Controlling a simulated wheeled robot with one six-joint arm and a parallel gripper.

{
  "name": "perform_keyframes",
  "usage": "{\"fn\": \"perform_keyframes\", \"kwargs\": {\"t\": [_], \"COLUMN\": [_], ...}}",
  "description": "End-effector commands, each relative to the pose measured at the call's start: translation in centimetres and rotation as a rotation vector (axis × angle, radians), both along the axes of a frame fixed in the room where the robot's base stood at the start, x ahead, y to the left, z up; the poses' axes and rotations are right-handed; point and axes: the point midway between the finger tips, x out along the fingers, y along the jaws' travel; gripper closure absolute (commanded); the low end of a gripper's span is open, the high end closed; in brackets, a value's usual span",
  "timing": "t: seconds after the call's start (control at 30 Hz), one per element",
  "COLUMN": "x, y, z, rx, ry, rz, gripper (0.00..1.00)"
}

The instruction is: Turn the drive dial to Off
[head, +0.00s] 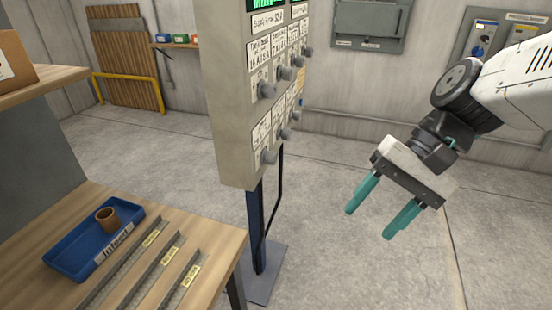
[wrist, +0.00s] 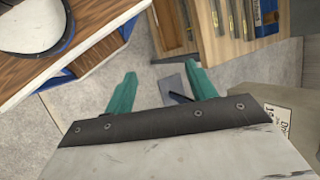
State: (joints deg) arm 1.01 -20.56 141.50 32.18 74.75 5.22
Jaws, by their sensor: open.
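A grey control panel (head: 228,110) on a dark post stands in the middle of the head view, seen at a steep angle. Several grey dials with white labels sit on its face, in an upper row and a lower row, one of them a lower dial (head: 268,157). I cannot tell which one is the drive dial, and the settings are too small to read. My gripper (head: 376,214) is open and empty, with teal fingers apart, in the air right of the panel and clear of it. In the wrist view my gripper's fingers (wrist: 163,92) also show spread, with nothing between them.
A wooden table (head: 215,240) at lower left bears a blue tray (head: 65,254) with a brown ring (head: 107,219) and several labelled metal strips. A cardboard box (head: 14,60) sits on a shelf at left. Wall boxes (head: 370,22) hang behind. The floor right of the panel is clear.

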Motion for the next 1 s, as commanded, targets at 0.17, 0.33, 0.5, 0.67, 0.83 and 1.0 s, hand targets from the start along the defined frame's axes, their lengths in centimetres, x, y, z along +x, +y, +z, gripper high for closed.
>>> {"fn": "perform_keyframes", "kwargs": {"t": [0.17,0.33,0.5,0.67,0.83,1.0], "x": [5.6,12.2,19.3,24.0,26.4,27.2], "y": [4.8,7.8,8.7,8.1,7.5,8.7], "z": [-0.9,-2.6,-5.8,-9.1,-11.2,-11.5], "rx": [0.280,0.528,0.743,0.882,0.953,0.965], "ry": [0.259,0.489,0.683,0.796,0.844,0.853], "rz": [-0.224,-0.470,-0.727,-0.919,-1.022,-1.037], "gripper": [0.44,0.44,0.44,0.44,0.44,0.44]}}
